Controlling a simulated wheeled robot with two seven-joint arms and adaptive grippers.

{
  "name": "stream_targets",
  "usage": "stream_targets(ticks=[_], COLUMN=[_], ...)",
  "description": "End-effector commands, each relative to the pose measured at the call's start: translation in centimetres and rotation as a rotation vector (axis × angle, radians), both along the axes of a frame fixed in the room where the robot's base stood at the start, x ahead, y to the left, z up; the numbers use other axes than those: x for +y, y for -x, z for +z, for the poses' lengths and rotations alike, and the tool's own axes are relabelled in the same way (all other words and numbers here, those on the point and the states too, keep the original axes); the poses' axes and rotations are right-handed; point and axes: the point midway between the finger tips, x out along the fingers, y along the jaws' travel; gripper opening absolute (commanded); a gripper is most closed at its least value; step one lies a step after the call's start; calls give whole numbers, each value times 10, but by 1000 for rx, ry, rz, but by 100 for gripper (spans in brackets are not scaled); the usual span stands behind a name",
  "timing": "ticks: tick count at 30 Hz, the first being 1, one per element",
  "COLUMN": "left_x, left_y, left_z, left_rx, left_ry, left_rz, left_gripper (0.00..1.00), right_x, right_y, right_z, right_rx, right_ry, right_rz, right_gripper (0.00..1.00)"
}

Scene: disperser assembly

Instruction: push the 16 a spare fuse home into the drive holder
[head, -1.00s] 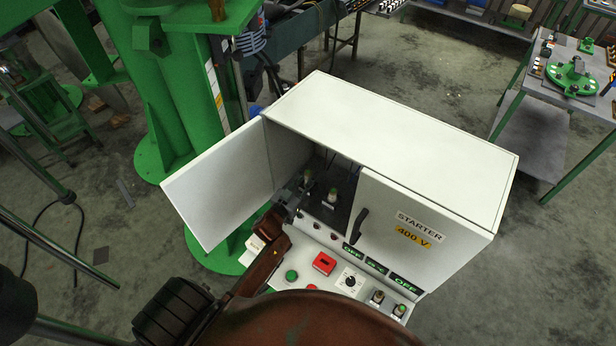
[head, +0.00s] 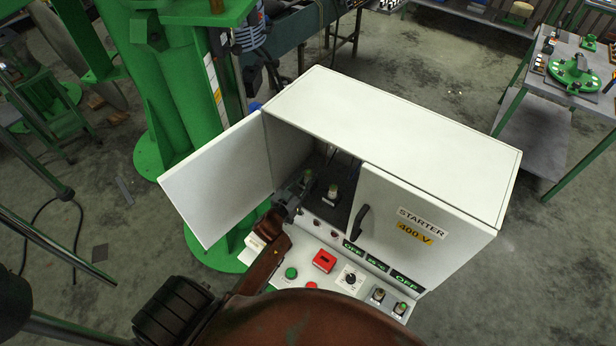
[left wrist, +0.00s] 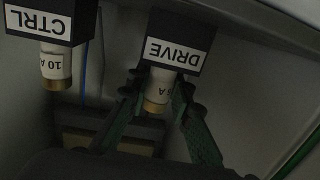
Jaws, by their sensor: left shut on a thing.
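The fuse (left wrist: 161,88) is a pale cylinder with a brass end cap; only part of its marking shows, ending in "A". Its upper end in the left wrist view meets the black holder labelled DRIVE (left wrist: 180,42); I cannot tell how deep it sits. My left gripper (left wrist: 160,92) is shut on the fuse, one green-dark finger on each side. In the head view my left gripper (head: 302,184) reaches into the open left side of the white starter cabinet (head: 400,130), beside the holders. My right gripper is not in view.
A holder labelled CTRL (left wrist: 50,22) with a 10 A fuse (left wrist: 56,64) stands beside the DRIVE holder. The open cabinet door (head: 220,180) stands left of my arm.

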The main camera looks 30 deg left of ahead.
Motion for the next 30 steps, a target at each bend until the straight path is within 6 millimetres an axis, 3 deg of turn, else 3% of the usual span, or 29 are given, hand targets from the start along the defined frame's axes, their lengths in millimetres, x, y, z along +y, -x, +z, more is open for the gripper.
stream_targets(ticks=[3, 4, 12, 23, 30], left_x=[0, 0, 0, 0, 1], left_y=[0, 0, 0, 5, 46], left_z=[-3, -3, -2, -4, -2], left_rx=[-1, -1, -1, 2, 3], left_ry=[1, 0, 0, -1, -1], left_rz=[0, 0, 0, 0, 0], left_gripper=[0, 21, 40, 40, 40], right_x=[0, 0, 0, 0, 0], right_y=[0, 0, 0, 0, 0], right_z=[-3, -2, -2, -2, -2], right_rx=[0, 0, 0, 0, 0], right_ry=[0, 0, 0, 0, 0], right_rz=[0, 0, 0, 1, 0], right_gripper=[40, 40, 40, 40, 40])
